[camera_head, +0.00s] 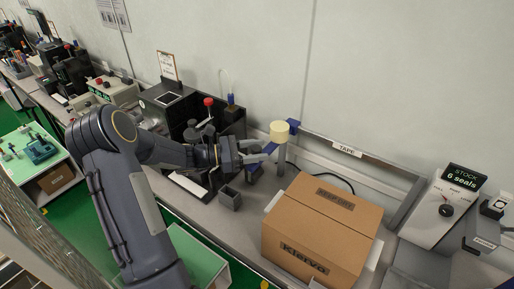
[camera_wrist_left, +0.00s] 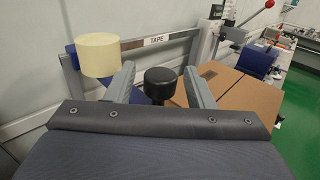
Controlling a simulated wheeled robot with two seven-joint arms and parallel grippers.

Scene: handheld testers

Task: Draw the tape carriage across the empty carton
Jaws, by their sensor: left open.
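The brown carton (camera_head: 335,225) sits on the bench with its top flaps down; it also shows at the right in the left wrist view (camera_wrist_left: 250,97). The tape carriage has a pale yellow tape roll (camera_head: 279,131), blue parts (camera_head: 294,126) and a rail marked TAPE (camera_head: 346,149), left of and behind the carton. In the left wrist view a round black knob (camera_wrist_left: 160,82) shows between my fingers, with the tape roll (camera_wrist_left: 97,55) to the left. My left gripper (camera_head: 264,151) is open beside the carriage, its fingers on either side of the knob. I cannot tell whether they touch it.
A sealed-count box reading "6 seals" (camera_head: 442,207) stands right of the carton. A small grey open cup (camera_head: 229,198) sits left of the carton. Black machines with a red-knobbed lever (camera_head: 209,102) stand behind my left arm. The wall is close behind the rail.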

